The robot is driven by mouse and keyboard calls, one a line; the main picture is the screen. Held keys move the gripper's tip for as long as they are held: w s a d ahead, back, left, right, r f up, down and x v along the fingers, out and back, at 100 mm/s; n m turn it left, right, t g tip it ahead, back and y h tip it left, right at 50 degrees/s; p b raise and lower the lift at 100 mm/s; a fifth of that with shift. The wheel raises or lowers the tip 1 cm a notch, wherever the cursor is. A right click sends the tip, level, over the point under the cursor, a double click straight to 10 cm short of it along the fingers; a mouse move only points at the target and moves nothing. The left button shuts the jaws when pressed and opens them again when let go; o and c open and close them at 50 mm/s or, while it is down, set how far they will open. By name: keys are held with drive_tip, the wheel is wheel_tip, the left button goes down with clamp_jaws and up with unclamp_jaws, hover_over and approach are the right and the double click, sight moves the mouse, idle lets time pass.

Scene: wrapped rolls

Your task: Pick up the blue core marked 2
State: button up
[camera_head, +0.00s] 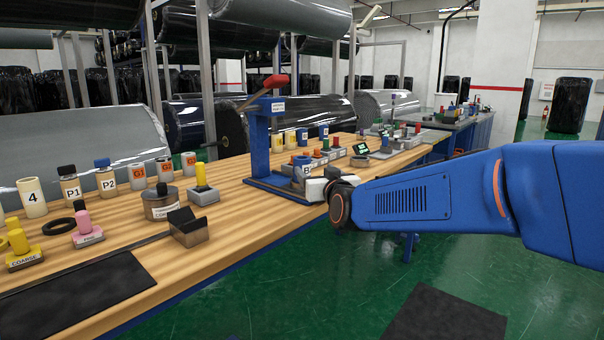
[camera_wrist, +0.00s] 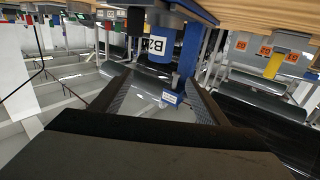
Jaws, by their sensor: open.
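A blue core with a white label that seems to read B2 (camera_wrist: 161,47) shows upside down in the wrist view, ahead of and between my fingertips. In the head view its label (camera_head: 307,170), partly hidden, shows at the foot of the blue press, just beyond my gripper. My gripper (camera_wrist: 160,78) is open, with a dark finger on each side and nothing held. I cannot tell whether the core is between the fingers or just past them. In the head view my gripper (camera_head: 318,188) reaches in low over the bench's front edge, its fingers mostly hidden.
The blue press (camera_head: 258,145) with a red handle stands beside the core. The wooden bench (camera_head: 236,215) holds a dark tin (camera_head: 162,204), labelled cores and stamps at left. The green floor (camera_head: 290,300) in front is mostly clear.

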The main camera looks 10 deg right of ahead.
sight(304, 160)
drive_tip(key=w, duration=1)
drive_tip(key=shift+w+a, duration=0.2)
drive_tip(key=shift+w, duration=0.15)
drive_tip(key=shift+w+f, duration=0.15)
drive_tip(key=shift+w, duration=2.45)
drive_tip(key=shift+c, duration=0.4)
drive_tip(key=c, duration=1.2)
